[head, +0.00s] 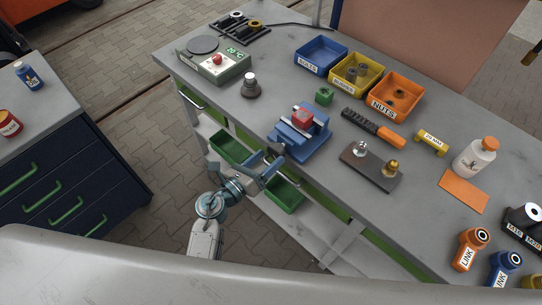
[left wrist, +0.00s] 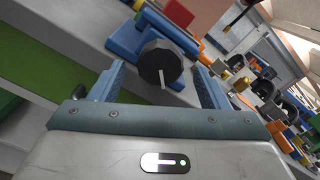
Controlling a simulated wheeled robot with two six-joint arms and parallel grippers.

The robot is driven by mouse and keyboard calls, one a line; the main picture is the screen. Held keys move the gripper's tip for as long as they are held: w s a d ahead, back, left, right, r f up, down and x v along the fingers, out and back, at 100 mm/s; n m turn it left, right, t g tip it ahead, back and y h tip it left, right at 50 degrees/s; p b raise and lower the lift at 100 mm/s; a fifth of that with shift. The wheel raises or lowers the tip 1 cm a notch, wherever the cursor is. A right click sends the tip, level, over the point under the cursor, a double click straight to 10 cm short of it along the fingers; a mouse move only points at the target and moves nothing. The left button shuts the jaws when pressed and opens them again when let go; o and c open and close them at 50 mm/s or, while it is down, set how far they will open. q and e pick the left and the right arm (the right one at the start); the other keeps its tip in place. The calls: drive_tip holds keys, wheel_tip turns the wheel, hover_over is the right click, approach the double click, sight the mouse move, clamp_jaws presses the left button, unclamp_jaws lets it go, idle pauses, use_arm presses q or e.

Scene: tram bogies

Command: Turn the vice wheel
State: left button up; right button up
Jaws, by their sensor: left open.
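The blue vice (head: 312,146) stands at the front edge of the grey bench with a red block (head: 302,116) at its jaws. Its dark round wheel (left wrist: 160,62) with a pale line on its face shows in the left wrist view; in the head view I cannot make it out clearly. My left gripper (head: 270,162) is open, just in front of the vice. In the left wrist view its two blue fingers (left wrist: 160,84) stand on either side of the wheel's line, with the wheel ahead of them. I cannot tell whether they touch it. My right gripper is not in view.
Behind the vice are a green block (head: 324,96) and blue (head: 321,54), yellow (head: 357,72) and orange (head: 396,95) bins. A control box (head: 213,67) stands left. Green trays (head: 284,194) sit below the bench top.

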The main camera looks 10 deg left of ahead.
use_arm(q)
drive_tip(key=b+v, duration=0.2)
drive_tip(key=v, duration=0.6)
drive_tip(key=shift+s+b, duration=0.2)
drive_tip(key=shift+b, duration=0.1)
drive_tip(key=shift+a, duration=0.1)
drive_tip(key=s+a+f+n+g+y+b, duration=0.1)
drive_tip(key=s+a+f+n+y, duration=0.2)
drive_tip(key=f+n, duration=0.7)
drive_tip(key=s+a+f+n+g+y, duration=0.1)
drive_tip(key=a+f+n+y, duration=0.3)
drive_tip(key=f, duration=1)
drive_tip(key=s+a+f+n+g+y+b, duration=0.15)
drive_tip(key=a+f+n, duration=0.35)
drive_tip(key=f+n, duration=0.55)
drive_tip(key=s+a+f+n+g+y, duration=0.1)
drive_tip(key=s+a+f+n+g, duration=0.1)
drive_tip(key=s+f, duration=0.5)
drive_tip(key=s+a+f+n+g+y, duration=0.1)
drive_tip(key=s+f+n+g, duration=0.3)
drive_tip(key=s, duration=0.8)
drive_tip(key=s+a+f+n+g+y, duration=0.1)
drive_tip(key=s+a+f+n+g, duration=0.3)
drive_tip(key=s+f, duration=0.6)
drive_tip(key=shift+s+f+n+b, duration=0.25)
drive_tip(key=shift+f+n+b, duration=0.15)
drive_tip(key=shift+f+n, duration=0.6)
